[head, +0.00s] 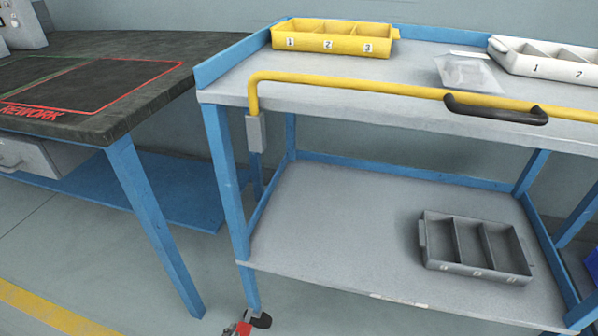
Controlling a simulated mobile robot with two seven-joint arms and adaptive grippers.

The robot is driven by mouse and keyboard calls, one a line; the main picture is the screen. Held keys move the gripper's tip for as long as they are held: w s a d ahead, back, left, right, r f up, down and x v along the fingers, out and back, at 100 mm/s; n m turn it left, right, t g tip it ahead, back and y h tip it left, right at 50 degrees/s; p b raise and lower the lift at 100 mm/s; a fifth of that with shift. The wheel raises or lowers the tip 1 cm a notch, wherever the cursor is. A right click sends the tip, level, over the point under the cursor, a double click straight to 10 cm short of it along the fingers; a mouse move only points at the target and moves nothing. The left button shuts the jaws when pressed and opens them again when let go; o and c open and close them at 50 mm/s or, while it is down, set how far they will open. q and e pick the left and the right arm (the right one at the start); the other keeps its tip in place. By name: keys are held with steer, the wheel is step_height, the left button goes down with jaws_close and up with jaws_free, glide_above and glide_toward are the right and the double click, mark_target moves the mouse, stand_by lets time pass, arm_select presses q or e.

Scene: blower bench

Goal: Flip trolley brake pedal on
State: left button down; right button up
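The trolley (330,215) has a blue frame, a grey top shelf and a grey lower shelf. A red part (243,328), which looks like the brake pedal, shows at the foot of the trolley's front left leg, at the bottom edge of the head view. Beside it is a dark caster part (259,320). The picture's edge cuts off the rest, so I cannot tell whether the pedal is up or down. Neither of my grippers is in view.
A yellow handle rail (330,82) with a black grip (495,110) runs along the trolley's front. Trays and a clear bag (467,73) lie on top; a grey tray (475,245) is below. A rework bench (90,85) stands left. Floor in front is clear.

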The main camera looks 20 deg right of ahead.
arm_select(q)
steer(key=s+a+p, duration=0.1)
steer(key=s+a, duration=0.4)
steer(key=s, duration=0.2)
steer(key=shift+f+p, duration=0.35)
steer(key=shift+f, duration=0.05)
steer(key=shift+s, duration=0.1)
